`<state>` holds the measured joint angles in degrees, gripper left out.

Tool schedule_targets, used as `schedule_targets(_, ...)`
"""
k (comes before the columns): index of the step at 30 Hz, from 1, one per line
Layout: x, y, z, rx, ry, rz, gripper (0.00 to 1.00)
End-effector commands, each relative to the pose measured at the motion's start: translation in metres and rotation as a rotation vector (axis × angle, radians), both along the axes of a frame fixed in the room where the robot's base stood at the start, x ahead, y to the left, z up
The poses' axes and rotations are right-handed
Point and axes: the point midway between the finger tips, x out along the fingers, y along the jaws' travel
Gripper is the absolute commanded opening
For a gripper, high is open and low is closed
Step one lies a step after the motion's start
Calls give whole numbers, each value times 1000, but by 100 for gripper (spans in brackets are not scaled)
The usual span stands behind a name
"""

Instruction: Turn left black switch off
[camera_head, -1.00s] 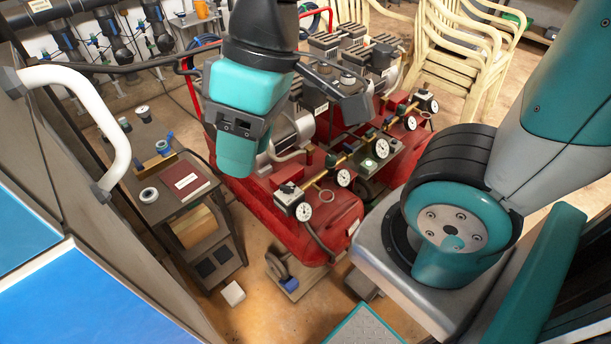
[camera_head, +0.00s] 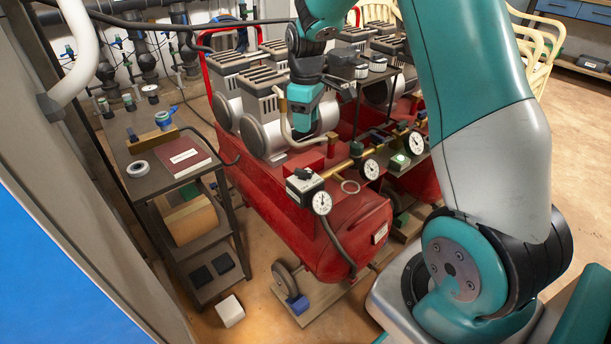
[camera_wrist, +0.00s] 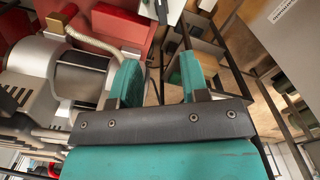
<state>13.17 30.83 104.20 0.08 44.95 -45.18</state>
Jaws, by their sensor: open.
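A black switch (camera_head: 304,182) sits on top of a small box at the front of the left red compressor, beside a white gauge (camera_head: 321,203). My gripper shows as teal and dark parts (camera_head: 305,100) above the compressor's motors, behind and above the switch and apart from it. In the wrist view my gripper's two teal fingers (camera_wrist: 160,78) are spread apart with nothing between them. Whether the switch shows in the wrist view I cannot tell.
A red tank (camera_head: 345,235) carries a brass pipe, more gauges and a red box (camera_head: 323,158). A black hose hangs at its front. A dark side table (camera_head: 145,180) with a red book (camera_head: 183,156) stands at left. Pale chairs are at back right.

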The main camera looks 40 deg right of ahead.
Motion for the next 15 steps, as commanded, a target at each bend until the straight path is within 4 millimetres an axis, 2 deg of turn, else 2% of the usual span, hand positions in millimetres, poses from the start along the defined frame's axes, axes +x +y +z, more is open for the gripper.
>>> schedule_targets(3, -1, 1, -30, 2, 5, 0, 42)
schedule_targets(15, -1, 2, -119, 1, 3, 0, 42)
